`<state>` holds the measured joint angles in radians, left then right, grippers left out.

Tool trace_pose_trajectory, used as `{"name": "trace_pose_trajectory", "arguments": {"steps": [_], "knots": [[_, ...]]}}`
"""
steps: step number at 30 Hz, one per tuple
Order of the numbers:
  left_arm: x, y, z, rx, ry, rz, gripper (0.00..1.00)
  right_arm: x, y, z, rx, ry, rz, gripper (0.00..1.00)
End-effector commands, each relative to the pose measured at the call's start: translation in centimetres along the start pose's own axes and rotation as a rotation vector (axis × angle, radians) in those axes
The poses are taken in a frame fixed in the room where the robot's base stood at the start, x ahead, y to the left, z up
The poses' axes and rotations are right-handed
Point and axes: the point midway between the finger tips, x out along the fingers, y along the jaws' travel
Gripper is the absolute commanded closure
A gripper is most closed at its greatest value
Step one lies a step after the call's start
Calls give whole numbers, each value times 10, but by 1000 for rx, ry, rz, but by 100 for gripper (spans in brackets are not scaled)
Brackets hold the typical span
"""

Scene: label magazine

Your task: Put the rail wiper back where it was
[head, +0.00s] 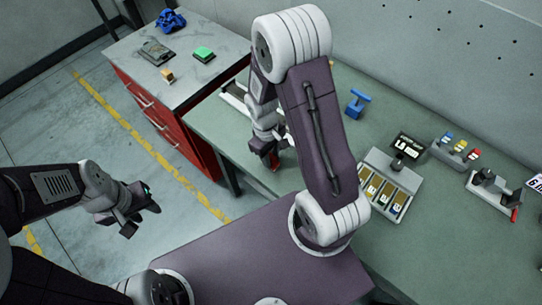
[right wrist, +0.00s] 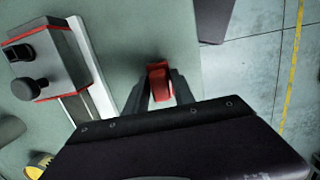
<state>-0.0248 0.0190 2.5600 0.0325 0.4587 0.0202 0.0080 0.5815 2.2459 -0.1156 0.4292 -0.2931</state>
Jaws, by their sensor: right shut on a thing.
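My right gripper (right wrist: 160,92) is shut on a small red piece, which I take to be the rail wiper (right wrist: 159,79). In the right wrist view the wiper sits between the two dark fingers, above the green bench top. In the head view, my right gripper (head: 268,158) is low at the bench's front left edge, with a little red of the wiper (head: 274,161) showing. Whether it touches the bench is unclear. A pale rail (head: 236,101) lies left of it, partly hidden by my arm. My left gripper (head: 133,218) hangs open and empty over the floor.
A red-trimmed carriage (right wrist: 38,63) with a black knob sits on the rail in the right wrist view. A blue T-shaped tool (head: 357,102), a label magazine (head: 388,190) and a block holder (head: 455,150) stand farther right. A red cabinet (head: 165,120) adjoins the bench (head: 440,255).

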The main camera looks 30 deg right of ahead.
Motion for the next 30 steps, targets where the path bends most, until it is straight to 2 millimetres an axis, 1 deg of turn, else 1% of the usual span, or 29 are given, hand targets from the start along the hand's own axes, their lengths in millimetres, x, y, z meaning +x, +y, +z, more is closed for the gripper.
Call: {"name": "trace_pose_trajectory", "arguments": {"steps": [7, 8, 9, 10, 18, 21, 22, 23, 26, 30], "knots": [[4, 0, 0, 0, 0, 0, 64, 5, 0, 0, 0, -1, 0, 100], [3, 0, 0, 0, 0, 0, 64, 4, 0, 0, 0, -1, 0, 64], [2, 0, 0, 0, 0, 0, 64, 3, 0, 0, 0, -1, 0, 53], [2, 0, 0, 0, 0, 0, 64, 3, 0, 0, 0, -1, 0, 48], [2, 0, 0, 0, 0, 0, 64, 3, 0, 0, 0, -1, 0, 48], [-2, 0, 0, 0, 0, 0, 64, -4, 0, 0, 0, 1, 1, 48], [-1, 0, 0, 0, 0, 0, 64, -7, 0, -1, 1, 3, 1, 48], [-1, 0, 0, 0, 0, 0, 64, -11, 0, -1, 1, 3, 2, 48], [-2, 0, 0, 0, 0, 0, 64, -35, 1, -2, 1, 7, 4, 48], [-3, 0, 0, 0, 0, 0, 64, -72, 0, -1, 0, 7, 3, 48]]}}
